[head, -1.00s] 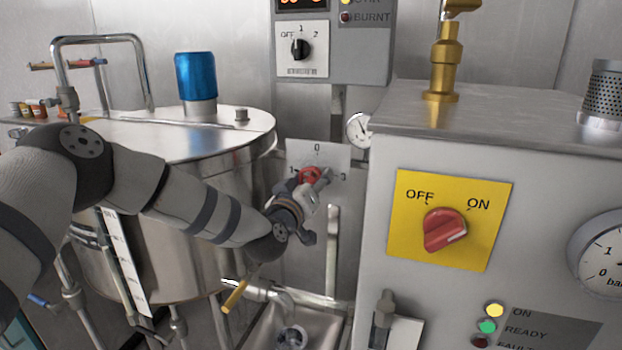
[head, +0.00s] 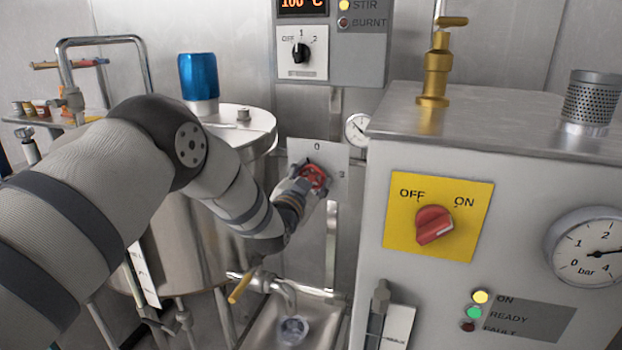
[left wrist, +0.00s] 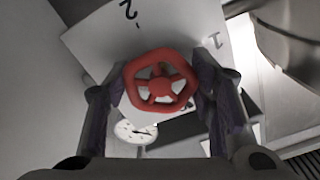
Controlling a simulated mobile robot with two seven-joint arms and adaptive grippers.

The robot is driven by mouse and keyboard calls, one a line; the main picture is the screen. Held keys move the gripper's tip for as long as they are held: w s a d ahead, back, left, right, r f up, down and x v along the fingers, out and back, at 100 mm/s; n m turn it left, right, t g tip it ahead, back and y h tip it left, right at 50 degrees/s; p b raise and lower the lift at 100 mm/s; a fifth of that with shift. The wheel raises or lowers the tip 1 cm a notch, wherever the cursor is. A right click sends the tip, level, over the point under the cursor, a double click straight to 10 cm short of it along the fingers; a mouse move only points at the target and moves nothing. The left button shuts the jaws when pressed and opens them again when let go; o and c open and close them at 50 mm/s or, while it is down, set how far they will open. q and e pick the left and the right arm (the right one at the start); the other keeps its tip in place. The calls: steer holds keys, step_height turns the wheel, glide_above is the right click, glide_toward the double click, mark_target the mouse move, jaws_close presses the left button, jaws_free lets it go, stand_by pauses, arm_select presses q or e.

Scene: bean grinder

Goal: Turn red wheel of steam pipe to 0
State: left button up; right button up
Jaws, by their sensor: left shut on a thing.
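The red wheel (head: 314,175) is mounted in front of a pale scale plate (head: 333,160) on the wall, right of the steel kettle. In the head view the plate shows a 0 at the top and a 3 at the right; its left part is hidden. My left gripper (head: 308,182) is shut on the wheel. In the left wrist view the red wheel (left wrist: 160,88) shows its rim and spokes between the two fingers of my left gripper (left wrist: 160,82). I cannot tell which number the wheel is set to. My right gripper is not in view.
The steel kettle (head: 180,260) stands left of the plate. A grey machine (head: 420,300) with a yellow OFF/ON plate (head: 400,240) stands close on the right. A small gauge (head: 357,128) is beside the scale plate. A sink (head: 255,328) lies below.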

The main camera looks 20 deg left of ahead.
arm_select(q)
steer(key=shift+m, duration=1.7)
steer(key=shift+a+m, duration=0.1)
steer(key=shift+m, duration=0.2)
steer(key=o, duration=1.2)
steer(key=s, duration=1.2)
steer(key=shift+a, duration=0.2)
